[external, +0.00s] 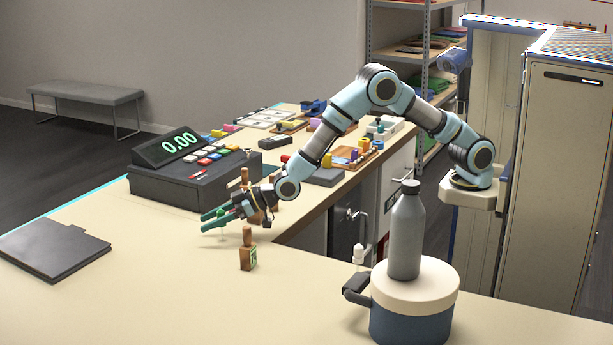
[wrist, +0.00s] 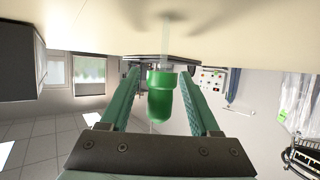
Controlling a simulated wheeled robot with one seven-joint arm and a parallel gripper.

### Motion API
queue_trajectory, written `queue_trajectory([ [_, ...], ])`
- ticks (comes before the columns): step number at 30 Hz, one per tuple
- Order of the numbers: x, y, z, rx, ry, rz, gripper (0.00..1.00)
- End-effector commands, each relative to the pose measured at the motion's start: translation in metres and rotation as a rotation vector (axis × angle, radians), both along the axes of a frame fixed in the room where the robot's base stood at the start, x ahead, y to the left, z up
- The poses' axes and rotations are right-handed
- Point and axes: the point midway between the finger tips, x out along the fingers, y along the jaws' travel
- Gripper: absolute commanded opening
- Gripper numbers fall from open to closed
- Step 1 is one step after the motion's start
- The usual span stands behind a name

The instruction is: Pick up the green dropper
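The green dropper (external: 221,213) has a green bulb and a thin clear stem. It is upright over the counter, stem pointing down. In the wrist view, which is upside down, its bulb (wrist: 160,96) sits between my two green fingers, with a narrow gap visible on each side. My gripper (external: 211,219) is open around the bulb, low over the counter; its fingers (wrist: 159,88) also show in the wrist view. I cannot tell whether the stem tip touches the counter.
A wooden-handled stamp (external: 248,256) stands just right of my gripper, and others stand behind it. A dark cash register (external: 193,183) is behind. A black folder (external: 52,249) lies at left. A grey bottle (external: 405,232) stands on a round container (external: 414,310). The counter's front left is clear.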

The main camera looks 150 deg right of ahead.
Motion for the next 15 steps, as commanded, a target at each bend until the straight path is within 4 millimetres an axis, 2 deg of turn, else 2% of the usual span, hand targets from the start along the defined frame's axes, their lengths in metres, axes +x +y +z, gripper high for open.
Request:
queue_trajectory([
  [2,0.0,0.0,0.0001,0.0,0.0,0.0,0.54],
  [15,-0.0002,0.0001,0.0004,0.0,0.0,0.0,0.04],
])
